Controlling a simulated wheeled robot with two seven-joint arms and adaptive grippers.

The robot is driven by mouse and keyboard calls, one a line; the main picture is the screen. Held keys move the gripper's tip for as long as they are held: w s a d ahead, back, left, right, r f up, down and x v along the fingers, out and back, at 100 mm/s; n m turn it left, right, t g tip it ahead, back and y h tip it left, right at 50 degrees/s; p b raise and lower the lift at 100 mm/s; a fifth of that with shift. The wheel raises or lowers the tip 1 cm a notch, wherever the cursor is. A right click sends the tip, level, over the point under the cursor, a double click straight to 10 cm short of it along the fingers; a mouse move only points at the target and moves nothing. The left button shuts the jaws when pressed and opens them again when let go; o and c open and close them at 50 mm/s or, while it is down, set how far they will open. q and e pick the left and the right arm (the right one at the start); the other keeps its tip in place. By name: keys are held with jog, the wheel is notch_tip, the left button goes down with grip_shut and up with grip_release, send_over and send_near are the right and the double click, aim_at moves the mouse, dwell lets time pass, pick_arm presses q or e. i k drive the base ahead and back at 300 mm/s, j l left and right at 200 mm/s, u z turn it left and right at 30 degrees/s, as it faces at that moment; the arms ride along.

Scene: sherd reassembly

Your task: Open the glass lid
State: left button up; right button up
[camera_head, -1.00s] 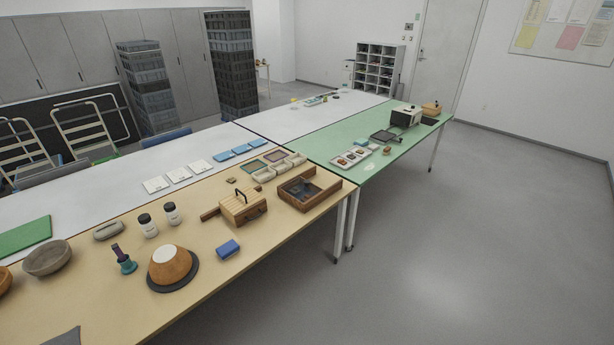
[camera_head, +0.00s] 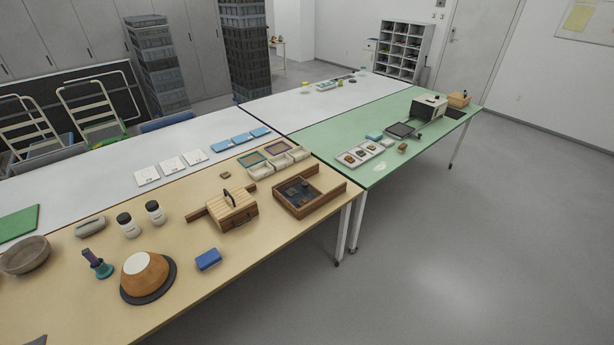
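A shallow wooden box (camera_head: 334,200) with a dark, partly see-through inside stands at the right end of the tan table. I cannot tell whether a glass lid covers it or whether it stands open. A slatted wooden box (camera_head: 237,220) with a dark handle on top stands to its left, with a wooden bar sticking out on its left side. No other clear glass lid can be made out.
The tan table (camera_head: 200,315) also holds an orange bowl-shaped piece (camera_head: 150,280) on a dark disc, a blue block (camera_head: 208,259), two jars and small trays. A green table (camera_head: 365,178) with a white-and-black appliance (camera_head: 427,107) adjoins. Floor on the right is clear.

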aim_at(305, 184)
jog(key=i+l+u, duration=0.2)
jog(key=i+l, duration=0.95)
jog(key=l, duration=0.1)
